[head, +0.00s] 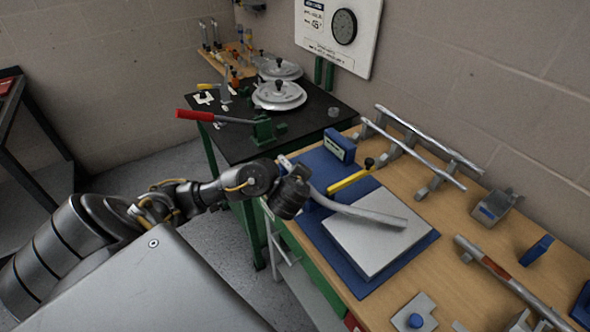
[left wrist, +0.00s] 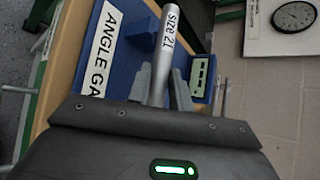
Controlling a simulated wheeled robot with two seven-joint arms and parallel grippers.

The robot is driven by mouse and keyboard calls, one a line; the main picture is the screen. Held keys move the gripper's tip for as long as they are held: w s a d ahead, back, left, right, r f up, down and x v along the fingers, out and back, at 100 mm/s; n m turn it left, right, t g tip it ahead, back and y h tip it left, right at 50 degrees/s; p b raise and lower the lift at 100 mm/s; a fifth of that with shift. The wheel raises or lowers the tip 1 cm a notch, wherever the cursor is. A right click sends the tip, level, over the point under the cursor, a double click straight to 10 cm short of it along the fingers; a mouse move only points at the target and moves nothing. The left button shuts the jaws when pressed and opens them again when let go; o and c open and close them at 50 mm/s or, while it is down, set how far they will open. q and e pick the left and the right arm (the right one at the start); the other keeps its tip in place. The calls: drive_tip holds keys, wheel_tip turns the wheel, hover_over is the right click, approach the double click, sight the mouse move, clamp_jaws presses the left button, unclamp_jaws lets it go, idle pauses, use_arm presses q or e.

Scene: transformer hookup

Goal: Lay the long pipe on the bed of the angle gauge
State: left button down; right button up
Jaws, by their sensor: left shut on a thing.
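My left gripper (left wrist: 160,92) is shut on the long pipe, a grey tube (head: 370,214) marked "SIZE 21" in the left wrist view (left wrist: 167,45). In the head view the pipe bends near the gripper and its free end reaches right over a flat grey plate (head: 375,250). The angle gauge (head: 318,250) is a blue base around this plate; its "ANGLE GA..." label (left wrist: 103,50) shows in the left wrist view. I cannot tell whether the pipe touches the plate. The dark wrist hides the held end in the head view. My right gripper is not in view.
A yellow-handled part (head: 348,181) and a blue box (head: 340,148) stand at the gauge's back. Straight pipes (head: 415,148) rest on supports behind. Another pipe (head: 500,272) lies right. A black bench (head: 240,145) with a red-handled tool (head: 215,117) adjoins at left.

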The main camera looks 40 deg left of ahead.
use_arm(q)
drive_tip(key=shift+f, duration=0.15)
drive_tip(key=c, duration=1.2)
unclamp_jaws()
